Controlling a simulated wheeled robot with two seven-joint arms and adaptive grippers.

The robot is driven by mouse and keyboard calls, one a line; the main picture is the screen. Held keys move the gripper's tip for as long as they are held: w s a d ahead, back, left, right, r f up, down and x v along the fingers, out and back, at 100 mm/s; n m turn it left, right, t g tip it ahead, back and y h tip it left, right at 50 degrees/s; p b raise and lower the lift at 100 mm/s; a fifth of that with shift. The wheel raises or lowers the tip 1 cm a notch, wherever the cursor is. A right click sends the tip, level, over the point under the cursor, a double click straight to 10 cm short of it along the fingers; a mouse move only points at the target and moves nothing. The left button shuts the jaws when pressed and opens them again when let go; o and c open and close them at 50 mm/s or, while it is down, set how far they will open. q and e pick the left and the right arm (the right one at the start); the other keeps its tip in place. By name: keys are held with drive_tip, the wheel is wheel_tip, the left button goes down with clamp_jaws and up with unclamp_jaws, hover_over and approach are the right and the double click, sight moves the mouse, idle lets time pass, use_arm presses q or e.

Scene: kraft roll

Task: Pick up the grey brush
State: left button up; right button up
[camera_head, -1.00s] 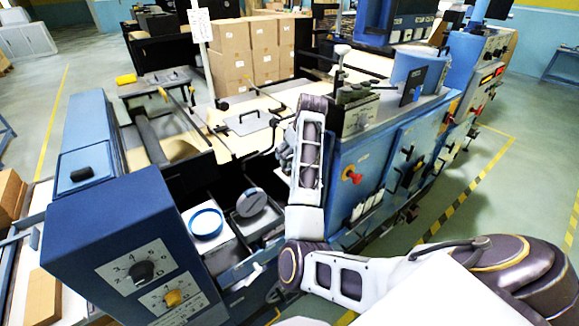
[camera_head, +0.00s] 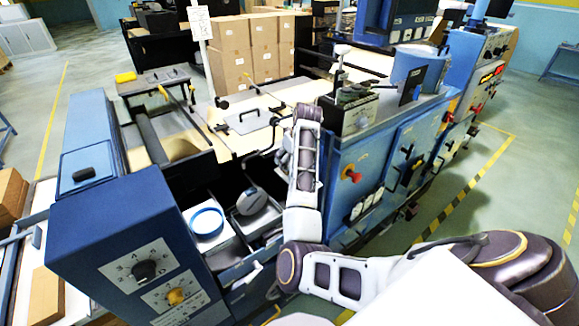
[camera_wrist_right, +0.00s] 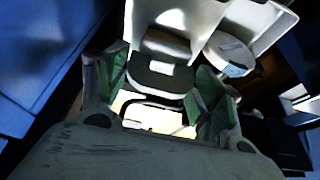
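The grey brush (camera_head: 252,201) lies in a white compartment of the open bin at the machine's near end, its rounded grey head showing in the head view. In the right wrist view a dark grey, rounded shape, seemingly the brush (camera_wrist_right: 160,78), shows between the fingers. My right gripper (camera_wrist_right: 161,66) is open, with green pads on either side of that shape. Contact cannot be made out. In the head view my right forearm stands just right of the bin and the fingers are hardly visible. My left gripper is not in view.
A blue-rimmed round container (camera_head: 207,222) sits in the neighbouring white compartment. A blue control box (camera_head: 130,245) with knobs stands left of the bin. The blue machine body (camera_head: 375,165) rises close on the right. Cardboard boxes (camera_head: 250,50) are stacked behind.

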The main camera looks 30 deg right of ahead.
drive_tip(key=c, duration=0.7)
drive_tip(key=shift+r, duration=0.15)
drive_tip(key=shift+r+b, duration=1)
drive_tip(key=shift+r, duration=3.9)
